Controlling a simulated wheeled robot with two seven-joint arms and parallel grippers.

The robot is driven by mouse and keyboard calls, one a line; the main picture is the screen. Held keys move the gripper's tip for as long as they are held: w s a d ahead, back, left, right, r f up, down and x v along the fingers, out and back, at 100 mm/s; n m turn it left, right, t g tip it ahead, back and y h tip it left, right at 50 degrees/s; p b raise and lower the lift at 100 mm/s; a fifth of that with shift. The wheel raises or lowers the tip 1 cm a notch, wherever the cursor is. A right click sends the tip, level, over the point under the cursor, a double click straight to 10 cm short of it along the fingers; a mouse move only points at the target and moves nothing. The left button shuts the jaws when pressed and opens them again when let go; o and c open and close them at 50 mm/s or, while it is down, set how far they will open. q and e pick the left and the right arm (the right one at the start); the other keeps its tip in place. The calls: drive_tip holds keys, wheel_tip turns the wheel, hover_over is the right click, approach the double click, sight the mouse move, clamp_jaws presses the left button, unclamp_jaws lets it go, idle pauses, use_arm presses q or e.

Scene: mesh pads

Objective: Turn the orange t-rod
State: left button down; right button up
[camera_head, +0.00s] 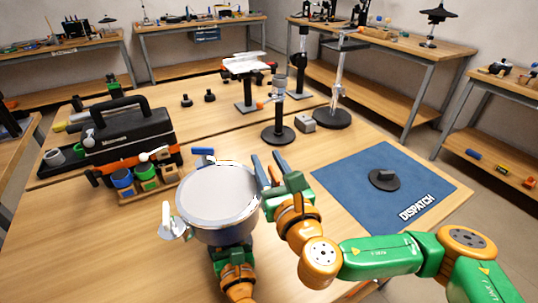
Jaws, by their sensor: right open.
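A small orange piece (262,104) sticks out to the left from the upright black stand (278,134) near the middle of the table. It may be the orange t-rod, but it is too small to be sure. My right gripper (270,172) is open, in front of that stand and apart from it, close to the right rim of a large grey round pot (216,194). My left wrist shows below the pot. The left fingers are hidden, and I cannot tell whether they hold the pot.
A black toolbox (122,133) and several small cups (146,172) stand on the left. A blue mat (345,185) marked DISPATCH bears a dark round-based piece (384,180) on the right. A tall stand (334,115) and a grey block (305,123) are behind.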

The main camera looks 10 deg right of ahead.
wheel_tip(320, 180, up, 9)
drive_tip(key=shift+s, duration=0.15)
drive_tip(key=shift+r, duration=0.15)
drive_tip(key=c, duration=0.3)
drive_tip(key=r+y, duration=0.1)
drive_tip(key=r+t+y, duration=0.1)
drive_tip(key=w+r+n, duration=0.1)
drive_tip(key=shift+a+r+y, duration=0.25)
drive_tip(key=shift+a+y, duration=0.05)
drive_tip(key=shift+y, duration=0.1)
clamp_jaws()
drive_tip(key=s+d+r+n+t+y, duration=0.1)
drive_tip(key=d+r+n+t+y, duration=0.2)
drive_tip(key=d+r+n+y, duration=0.4)
drive_tip(key=s+d+f+n+g+y, duration=0.1)
drive_tip(key=s+d+f+n+g, duration=0.25)
drive_tip(key=f+n, duration=0.3)
drive_tip(key=s+d+f+n+g, duration=0.3)
drive_tip(key=f+n+g, duration=0.1)
drive_tip(key=f+n, duration=0.25)
drive_tip(key=s+d+f+n+g+y, duration=0.1)
drive_tip(key=s+d+f+n+g, duration=0.25)
drive_tip(key=f+n, duration=0.3)
drive_tip(key=w+a+f, duration=0.1)
drive_tip(key=w+a, duration=0.3)
drive_tip(key=a, duration=0.7)
drive_tip(key=shift+w+a+f+g+h, duration=0.15)
drive_tip(key=shift+w+a+g+h, duration=0.15)
drive_tip(key=shift+w+a+g, duration=0.1)
